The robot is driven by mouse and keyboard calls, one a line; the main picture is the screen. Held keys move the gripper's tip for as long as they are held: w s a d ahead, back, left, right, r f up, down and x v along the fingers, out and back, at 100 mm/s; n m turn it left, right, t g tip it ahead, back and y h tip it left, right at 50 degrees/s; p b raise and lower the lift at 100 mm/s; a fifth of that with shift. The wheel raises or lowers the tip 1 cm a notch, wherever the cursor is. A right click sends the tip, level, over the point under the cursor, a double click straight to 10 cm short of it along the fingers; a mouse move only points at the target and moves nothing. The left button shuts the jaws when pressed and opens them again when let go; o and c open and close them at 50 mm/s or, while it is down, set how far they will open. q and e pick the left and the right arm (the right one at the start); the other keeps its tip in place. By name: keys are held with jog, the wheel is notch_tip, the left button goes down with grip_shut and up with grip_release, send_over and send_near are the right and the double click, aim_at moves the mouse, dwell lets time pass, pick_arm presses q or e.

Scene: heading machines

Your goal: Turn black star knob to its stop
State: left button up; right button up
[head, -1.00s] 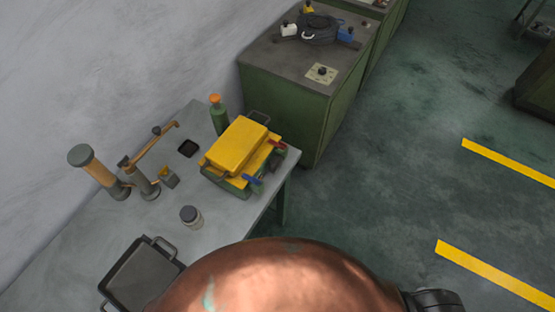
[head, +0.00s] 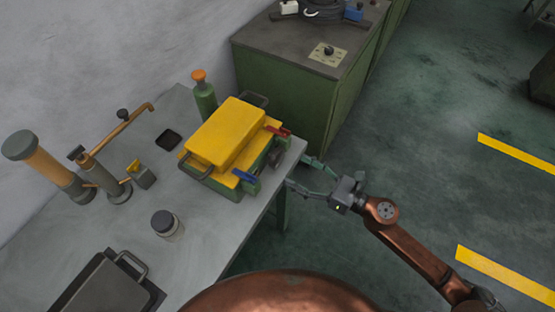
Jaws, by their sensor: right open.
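My right gripper (head: 297,171) is open and empty at the table's right edge, beside the yellow-topped green box, well below the cabinet knob in the picture. My left gripper is not in view.
The grey table (head: 205,240) holds the yellow-topped box (head: 227,135) with red and blue levers, a green bottle (head: 204,100), a small jar (head: 166,224) and a dark tray (head: 105,285). The green cabinet (head: 280,95) stands behind.

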aim_at(280, 161)
jog(key=x, duration=0.3)
jog(key=shift+a+r, duration=0.2)
jog(key=x, duration=0.3)
jog(key=shift+w+a, duration=0.1)
jog(key=shift+w, duration=0.05)
jog(key=shift+w+a+f, duration=0.1)
jog(key=shift+w+a, duration=0.2)
jog(key=shift+a, duration=0.05)
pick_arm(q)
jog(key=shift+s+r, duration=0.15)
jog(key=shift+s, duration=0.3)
pick_arm(e)
jog(key=c, duration=1.2)
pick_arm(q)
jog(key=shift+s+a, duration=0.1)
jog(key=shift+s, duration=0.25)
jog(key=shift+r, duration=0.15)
